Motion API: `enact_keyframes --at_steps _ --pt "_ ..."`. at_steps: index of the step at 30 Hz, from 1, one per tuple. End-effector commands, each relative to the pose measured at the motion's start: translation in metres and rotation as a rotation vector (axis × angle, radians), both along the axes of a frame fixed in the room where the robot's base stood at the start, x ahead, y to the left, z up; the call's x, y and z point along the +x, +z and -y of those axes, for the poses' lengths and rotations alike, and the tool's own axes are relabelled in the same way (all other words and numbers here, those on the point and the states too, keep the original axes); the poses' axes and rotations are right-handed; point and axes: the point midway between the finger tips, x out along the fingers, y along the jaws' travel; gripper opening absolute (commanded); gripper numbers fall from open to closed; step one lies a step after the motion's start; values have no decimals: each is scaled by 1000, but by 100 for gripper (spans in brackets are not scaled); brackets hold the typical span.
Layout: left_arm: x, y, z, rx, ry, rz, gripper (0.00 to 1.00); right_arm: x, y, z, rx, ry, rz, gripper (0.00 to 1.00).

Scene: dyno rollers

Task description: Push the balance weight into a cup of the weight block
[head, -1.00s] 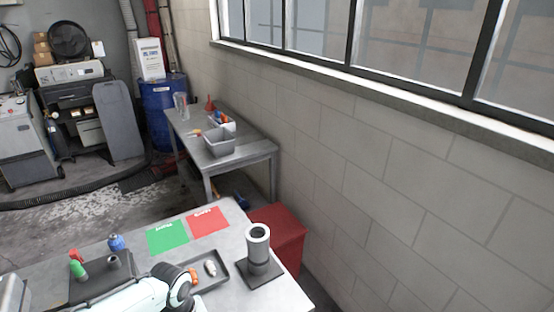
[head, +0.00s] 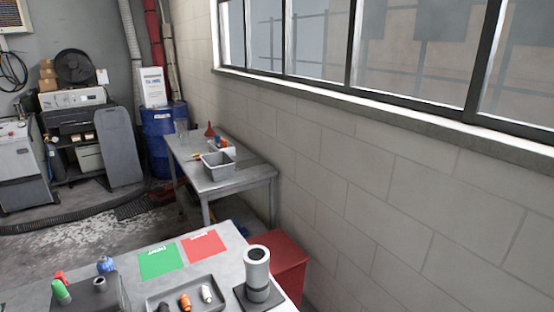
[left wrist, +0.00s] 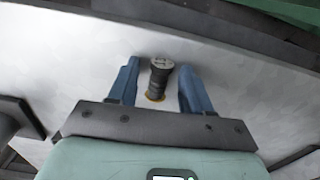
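My left gripper (left wrist: 158,84) shows in the left wrist view with its two blue fingers apart. A dark upright-looking cylinder with a grey top (left wrist: 160,66) and a yellowish ring at its base stands between them, with a gap at the left finger; I cannot tell whether it is the balance weight. In the head view a dark block (head: 115,297) at bottom left carries a grey cylinder (head: 99,284), a green-and-red piece (head: 61,291) and a blue piece (head: 105,264). I cannot tell whether this is the weight block; no cups are clear. My right gripper is in no view.
A dark tray (head: 222,306) holds small dark, orange and white parts. A tall grey cylinder (head: 257,272) stands on a dark base to its right. Green (head: 161,261) and red (head: 203,246) mats lie flat behind. A red cabinet (head: 287,262) adjoins the table's right side.

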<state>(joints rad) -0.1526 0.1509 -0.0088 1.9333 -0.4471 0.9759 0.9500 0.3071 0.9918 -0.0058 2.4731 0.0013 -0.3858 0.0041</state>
Motion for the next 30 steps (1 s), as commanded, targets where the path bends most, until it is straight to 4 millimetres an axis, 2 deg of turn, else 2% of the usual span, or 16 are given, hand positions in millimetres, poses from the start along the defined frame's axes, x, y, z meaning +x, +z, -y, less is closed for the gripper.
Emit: enact_keyframes --at_steps 1,4,14,30 --pt "0 0 0 0 0 0 32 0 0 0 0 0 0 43" --pt "0 0 0 0 0 0 0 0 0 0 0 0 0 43" --pt "0 3 0 0 0 0 0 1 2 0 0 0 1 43" --pt "0 30 0 0 -1 0 0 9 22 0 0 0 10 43"
